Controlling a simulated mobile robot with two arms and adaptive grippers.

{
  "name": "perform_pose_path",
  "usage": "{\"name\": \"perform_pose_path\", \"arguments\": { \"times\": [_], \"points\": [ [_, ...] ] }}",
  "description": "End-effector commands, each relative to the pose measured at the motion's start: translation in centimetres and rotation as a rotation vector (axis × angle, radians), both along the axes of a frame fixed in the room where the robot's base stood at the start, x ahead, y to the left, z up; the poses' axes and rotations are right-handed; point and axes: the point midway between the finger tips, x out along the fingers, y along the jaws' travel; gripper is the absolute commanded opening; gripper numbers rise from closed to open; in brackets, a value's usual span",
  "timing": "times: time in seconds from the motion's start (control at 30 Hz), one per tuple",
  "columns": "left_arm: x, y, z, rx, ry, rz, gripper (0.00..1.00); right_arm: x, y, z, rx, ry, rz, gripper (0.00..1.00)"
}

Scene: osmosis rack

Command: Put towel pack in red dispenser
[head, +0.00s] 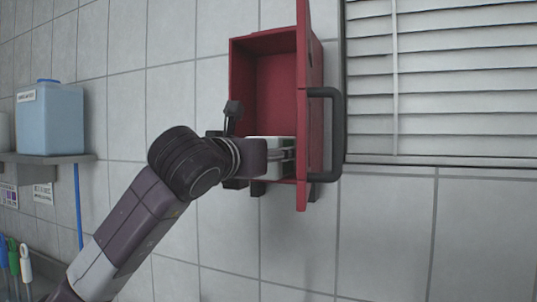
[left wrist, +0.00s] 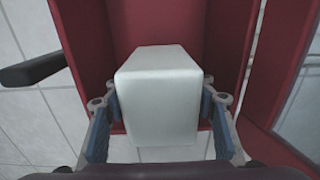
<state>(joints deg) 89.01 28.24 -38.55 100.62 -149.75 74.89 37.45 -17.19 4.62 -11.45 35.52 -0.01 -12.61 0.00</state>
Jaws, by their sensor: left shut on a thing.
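The red dispenser (head: 270,85) hangs on the tiled wall, its door (head: 303,60) swung open to the right with a black handle (head: 338,120). My left gripper (head: 284,154) is in the lower part of the dispenser's opening, shut on the white towel pack (head: 262,142). In the left wrist view, the pack (left wrist: 157,95) sits between the blue-padded fingers of the gripper (left wrist: 159,105), with red dispenser walls (left wrist: 85,45) around it. I cannot tell if the pack touches the dispenser's floor. My right gripper is not in view.
A shuttered window (head: 440,80) is right of the open door. A blue container (head: 50,120) stands on a shelf (head: 60,158) at the left. Brushes with colored handles (head: 14,258) hang at the lower left. The wall below the dispenser is bare.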

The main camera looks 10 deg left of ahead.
Motion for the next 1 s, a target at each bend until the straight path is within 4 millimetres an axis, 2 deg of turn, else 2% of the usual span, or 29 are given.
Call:
{"name": "perform_pose_path", "arguments": {
  "times": [0.37,0.4,0.57,0.77,0.87,1.0],
  "points": [
    [0.32,-0.05,-0.19,0.000,0.001,0.000,0.23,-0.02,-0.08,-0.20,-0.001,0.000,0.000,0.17],
    [0.32,-0.05,-0.20,0.000,0.001,0.000,0.53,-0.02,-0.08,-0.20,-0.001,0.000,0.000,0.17],
    [0.32,-0.04,-0.21,0.000,0.001,0.000,0.70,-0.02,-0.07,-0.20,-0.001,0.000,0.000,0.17],
    [0.31,-0.04,-0.18,0.000,0.001,0.000,0.72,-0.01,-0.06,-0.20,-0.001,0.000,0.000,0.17],
    [0.30,-0.03,-0.17,0.000,0.001,0.000,0.81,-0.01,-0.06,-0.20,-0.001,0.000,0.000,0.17],
    [0.30,-0.03,-0.17,0.000,0.000,0.000,0.81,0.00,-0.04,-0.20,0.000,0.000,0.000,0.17]
  ]
}}
